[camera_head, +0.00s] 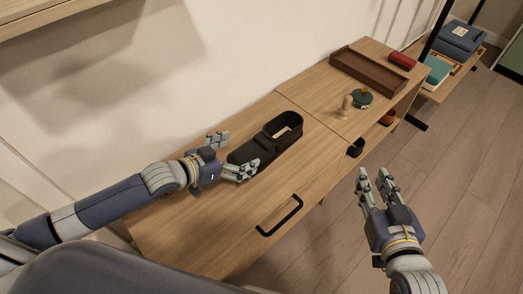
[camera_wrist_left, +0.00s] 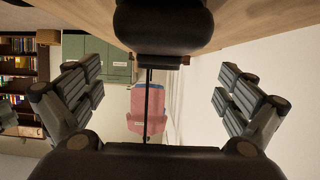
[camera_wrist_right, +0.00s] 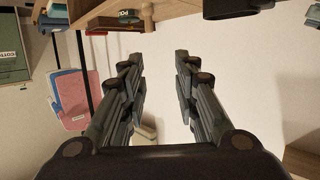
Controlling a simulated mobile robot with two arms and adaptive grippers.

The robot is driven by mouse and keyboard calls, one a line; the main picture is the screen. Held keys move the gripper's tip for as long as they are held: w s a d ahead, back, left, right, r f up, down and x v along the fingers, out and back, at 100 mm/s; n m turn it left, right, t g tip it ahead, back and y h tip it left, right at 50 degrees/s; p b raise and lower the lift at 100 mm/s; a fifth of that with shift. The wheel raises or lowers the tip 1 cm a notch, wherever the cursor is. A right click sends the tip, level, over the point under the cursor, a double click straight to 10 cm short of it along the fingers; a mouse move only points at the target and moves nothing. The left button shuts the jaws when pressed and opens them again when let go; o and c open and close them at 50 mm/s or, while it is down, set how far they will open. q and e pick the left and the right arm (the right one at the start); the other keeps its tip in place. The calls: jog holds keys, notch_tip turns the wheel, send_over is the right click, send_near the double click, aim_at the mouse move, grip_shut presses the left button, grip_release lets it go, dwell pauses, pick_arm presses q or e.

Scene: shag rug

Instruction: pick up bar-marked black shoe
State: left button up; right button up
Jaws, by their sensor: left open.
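A black shoe (camera_head: 268,141) lies on the wooden cabinet top, its open collar toward the right and its toe toward my left gripper. I cannot make out a bar mark. My left gripper (camera_head: 229,155) is open at the toe end, with one finger on each side of it in the head view; I cannot tell whether they touch. In the left wrist view a large dark shape, likely the shoe (camera_wrist_left: 162,28), is at the top between the fingers. My right gripper (camera_head: 374,184) is open and empty, off the cabinet's front side above the floor.
The wooden cabinet (camera_head: 200,222) has a black handle (camera_head: 280,216) on its front. Further right are a beige figure (camera_head: 345,107), a green round item (camera_head: 362,98), a brown tray (camera_head: 372,72) and a red case (camera_head: 402,61). The wall is close behind; floor in front is clear.

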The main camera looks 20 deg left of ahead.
aim_at(257, 147)
pick_arm(q)
jog(key=x, duration=0.3)
jog(key=shift+b, duration=0.4)
jog(key=x, duration=0.1)
jog(key=b+x, duration=0.1)
jog(key=shift+d+f, duration=0.1)
jog(key=shift+f, duration=0.25)
jog(key=shift+b+x, duration=0.7)
jog(key=shift+x, duration=0.5)
pick_arm(e)
notch_tip(257, 147, up, 16)
jog(key=s+a+t+y, duration=0.1)
jog(key=a+t+y, duration=0.1)
jog(key=t, duration=0.7)
jog(key=shift+s+f+y, duration=0.15)
jog(key=shift+f+y, duration=0.1)
jog(key=shift+y, duration=0.45)
pick_arm(q)
jog(key=shift+r, duration=0.1)
jog(key=c, duration=1.4)
